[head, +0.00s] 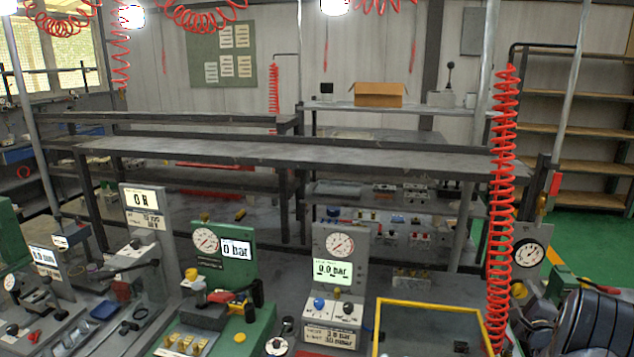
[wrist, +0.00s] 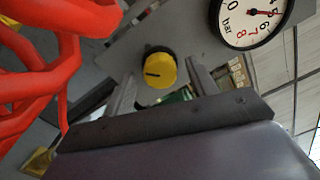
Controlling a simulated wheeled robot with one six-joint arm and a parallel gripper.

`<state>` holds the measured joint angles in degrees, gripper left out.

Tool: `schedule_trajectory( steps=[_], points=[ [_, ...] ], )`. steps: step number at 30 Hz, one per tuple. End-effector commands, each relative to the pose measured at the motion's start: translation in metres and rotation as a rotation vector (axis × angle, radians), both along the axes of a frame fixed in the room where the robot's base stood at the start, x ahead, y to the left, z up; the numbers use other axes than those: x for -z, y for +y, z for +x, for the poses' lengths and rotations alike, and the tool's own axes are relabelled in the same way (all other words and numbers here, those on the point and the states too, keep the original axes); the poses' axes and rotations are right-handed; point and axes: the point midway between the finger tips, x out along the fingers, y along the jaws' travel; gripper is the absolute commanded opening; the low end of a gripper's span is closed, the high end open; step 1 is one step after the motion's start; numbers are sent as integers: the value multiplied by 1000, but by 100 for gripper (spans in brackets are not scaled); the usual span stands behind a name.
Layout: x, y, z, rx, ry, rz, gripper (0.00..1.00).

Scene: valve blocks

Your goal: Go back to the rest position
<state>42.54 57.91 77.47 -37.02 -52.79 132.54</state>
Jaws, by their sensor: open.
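In the wrist view my gripper (wrist: 161,78) is open, with its two grey fingers apart. A yellow knob with a black pointer line (wrist: 160,70) shows between the fingertips. I cannot tell whether the fingers touch it. Nothing is visibly held. In the head view, my dark arm (head: 595,325) fills the lower right corner. A yellow knob (head: 519,290) shows there, left of my arm, below a round white gauge (head: 530,254). The fingers are not clear in the head view.
A red coiled hose (head: 501,200) hangs close by on the left of my arm; it also looms large in the wrist view (wrist: 60,50). A yellow-rimmed tray (head: 432,304) and several valve panels stand left. A gauge (wrist: 252,18) is at the wrist view's top right.

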Motion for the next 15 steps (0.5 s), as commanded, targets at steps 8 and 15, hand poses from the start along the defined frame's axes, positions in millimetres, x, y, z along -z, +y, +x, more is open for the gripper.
schedule_trajectory(
  steps=[8,15],
  points=[
    [2,6,-28,2,-1,10,55],
    [3,15,-68,3,-2,10,55]
  ],
)
